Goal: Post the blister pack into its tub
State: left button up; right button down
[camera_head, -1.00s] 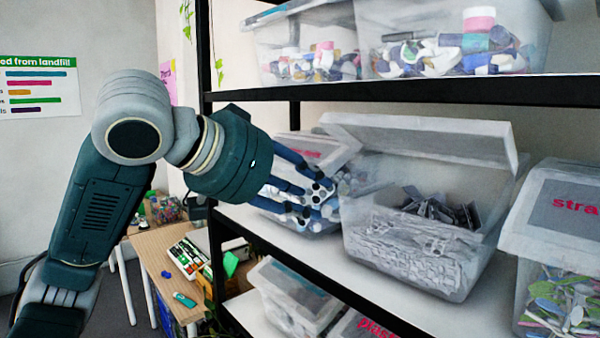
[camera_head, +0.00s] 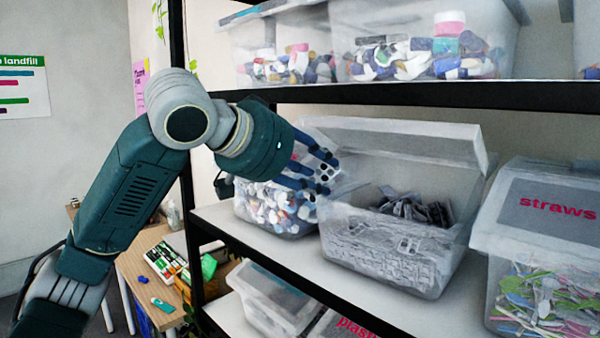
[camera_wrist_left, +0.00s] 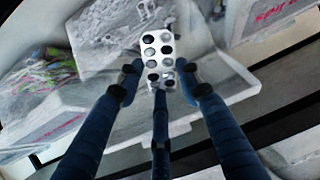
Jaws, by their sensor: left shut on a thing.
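My left gripper (camera_head: 322,170) is shut on a small white blister pack (camera_head: 325,174) with dark round pockets. In the left wrist view the pack (camera_wrist_left: 157,52) stands out past the three blue fingers of the gripper (camera_wrist_left: 159,80). The clear tub (camera_head: 385,258) with its lid (camera_head: 400,140) tilted up stands on the middle shelf and holds many grey used packs (camera_head: 415,208). In the head view the held pack overlaps the tub's upper left corner. Its exact height above the rim is hard to tell. My right gripper is out of view.
A tub of mixed caps (camera_head: 275,208) stands left of the open tub, partly behind my gripper. A tub labelled "straws" (camera_head: 545,235) stands to the right. The black shelf above (camera_head: 450,94) limits height. A table (camera_head: 135,270) with small items stands lower left.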

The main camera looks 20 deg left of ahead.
pick_arm(q)
jog(key=w+d+p, duration=0.1)
jog(key=w+p, duration=0.1)
jog(key=w, duration=0.1)
jog(key=w+d+p, duration=0.1)
jog(key=w+p, duration=0.1)
jog(key=w, duration=0.2)
jog(key=w+d+f+p, duration=0.1)
jog(key=w+p, duration=0.1)
jog(key=w, duration=0.2)
jog(key=shift+w+d, duration=0.1)
jog(key=shift+d, duration=0.1)
jog(key=shift+p+x, duration=0.6)
jog(key=shift+x, duration=0.25)
jog(key=shift+r, duration=0.15)
jog(key=o, duration=0.7)
